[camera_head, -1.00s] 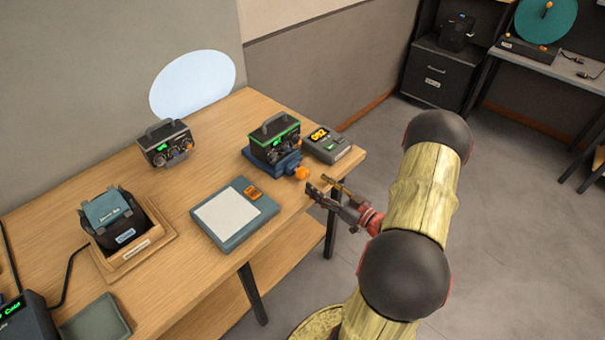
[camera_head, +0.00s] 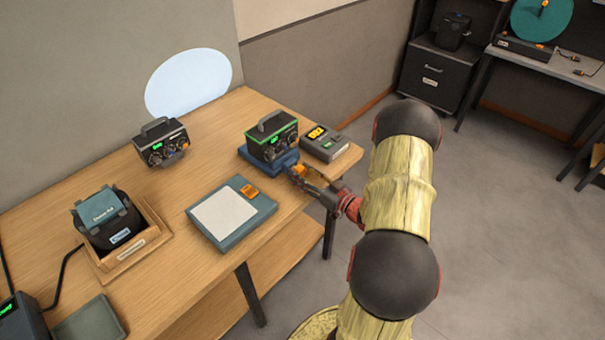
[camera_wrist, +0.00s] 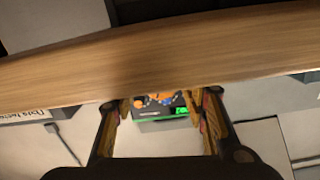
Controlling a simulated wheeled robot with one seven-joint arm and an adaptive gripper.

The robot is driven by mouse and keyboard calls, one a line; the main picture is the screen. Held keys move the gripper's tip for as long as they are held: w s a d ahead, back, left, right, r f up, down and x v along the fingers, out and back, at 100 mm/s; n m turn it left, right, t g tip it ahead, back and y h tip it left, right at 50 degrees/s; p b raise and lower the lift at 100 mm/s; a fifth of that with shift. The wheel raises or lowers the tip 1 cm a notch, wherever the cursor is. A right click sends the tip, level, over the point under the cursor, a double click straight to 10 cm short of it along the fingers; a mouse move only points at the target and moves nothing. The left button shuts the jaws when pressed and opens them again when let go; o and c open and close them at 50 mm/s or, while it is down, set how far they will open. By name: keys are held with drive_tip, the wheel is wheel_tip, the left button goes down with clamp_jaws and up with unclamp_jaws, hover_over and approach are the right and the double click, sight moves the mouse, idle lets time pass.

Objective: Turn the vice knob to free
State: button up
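The blue vice (camera_head: 268,160) sits near the right end of the wooden table and holds a dark box with a green-lit rim (camera_head: 270,137). Its orange knob (camera_head: 299,171) faces me at the vice's front right corner and is partly hidden by my gripper. My gripper (camera_head: 298,175) is at the knob, with its fingers reaching to either side of it. In the wrist view my gripper (camera_wrist: 162,112) has its fingers wide apart. The green-edged box (camera_wrist: 160,124) and orange parts show between them. I cannot tell whether the fingers touch the knob.
A grey device with an orange display (camera_head: 325,143) stands close right of the vice. A teal pad with a white sheet (camera_head: 231,213) lies to the left. A second box (camera_head: 161,143) and a wooden tray (camera_head: 137,256) are farther left. The table's front edge (camera_wrist: 160,48) crosses the wrist view.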

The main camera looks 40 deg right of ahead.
drive_tip(key=c, duration=0.9)
drive_tip(key=shift+n+b, duration=0.35)
drive_tip(key=shift+n, duration=0.45)
drive_tip(key=o, duration=1.1)
drive_tip(key=shift+o, duration=0.2)
drive_tip(key=s, duration=1.2)
drive_tip(key=shift+d, duration=0.45)
